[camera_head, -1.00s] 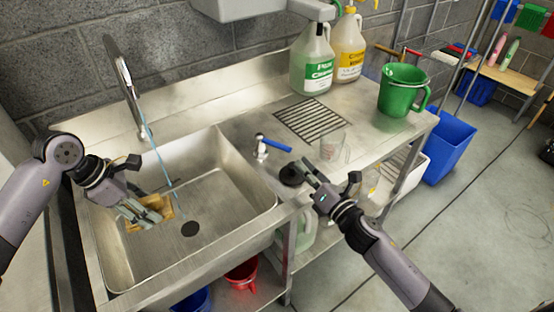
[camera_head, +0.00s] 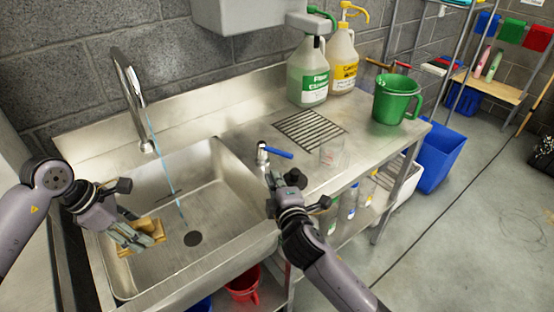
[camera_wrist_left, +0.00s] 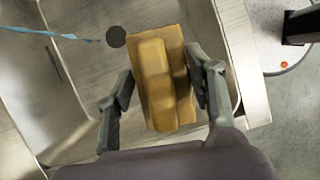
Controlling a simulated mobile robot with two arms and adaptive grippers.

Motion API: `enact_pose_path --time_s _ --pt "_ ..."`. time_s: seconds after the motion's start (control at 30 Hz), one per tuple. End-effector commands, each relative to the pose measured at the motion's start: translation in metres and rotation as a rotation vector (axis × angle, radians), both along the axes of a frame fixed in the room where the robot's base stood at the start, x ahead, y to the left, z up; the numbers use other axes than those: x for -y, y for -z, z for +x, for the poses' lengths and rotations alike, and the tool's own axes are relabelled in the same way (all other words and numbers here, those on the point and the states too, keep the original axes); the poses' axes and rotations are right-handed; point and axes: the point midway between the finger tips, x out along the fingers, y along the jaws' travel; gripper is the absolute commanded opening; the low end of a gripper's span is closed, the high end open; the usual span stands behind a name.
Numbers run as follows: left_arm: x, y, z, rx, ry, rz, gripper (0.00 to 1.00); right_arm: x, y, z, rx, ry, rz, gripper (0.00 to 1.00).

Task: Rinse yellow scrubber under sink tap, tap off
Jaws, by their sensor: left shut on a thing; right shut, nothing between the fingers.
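The yellow scrubber (camera_head: 150,226) is low in the sink basin (camera_head: 222,190). My left gripper (camera_head: 140,236) is shut on it. In the left wrist view the scrubber (camera_wrist_left: 160,80) sits between the two fingers. The tap (camera_head: 130,95) arches over the basin, and a thin blue water stream (camera_head: 165,168) falls from it towards the drain (camera_head: 193,239). The stream passes to the right of the scrubber, apart from it. The tap's blue lever (camera_head: 281,154) points right on the counter. My right gripper (camera_head: 269,176) is shut and empty just below the lever's base; whether they touch is unclear.
A green jug (camera_head: 397,97) and two pump bottles (camera_head: 308,72) stand further back. Bottles and a red bucket (camera_head: 243,284) are below the counter.

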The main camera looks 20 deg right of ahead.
Motion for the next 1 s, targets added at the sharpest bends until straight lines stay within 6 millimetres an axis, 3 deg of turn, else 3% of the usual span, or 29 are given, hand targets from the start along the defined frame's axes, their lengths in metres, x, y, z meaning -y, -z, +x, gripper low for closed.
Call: enact_pose_path --time_s 0.2,0.4,0.6,1.0 --pt "0.0 -0.005 0.0 0.0 0.0 0.0 0.23 0.002 0.005 0.049 0.0 0.001 0.0 0.0" --pt "0.0 -0.011 0.0 0.0 0.0 0.0 0.23 0.02 0.011 0.075 0.0 0.002 -0.002 0.0" --pt "0.0 -0.012 0.0 0.0 0.0 0.0 0.23 0.03 0.015 0.085 0.0 -0.001 -0.001 0.0" --pt "0.0 -0.013 0.0 0.001 0.0 0.0 0.23 0.032 0.016 0.086 0.0 -0.002 -0.001 0.0"
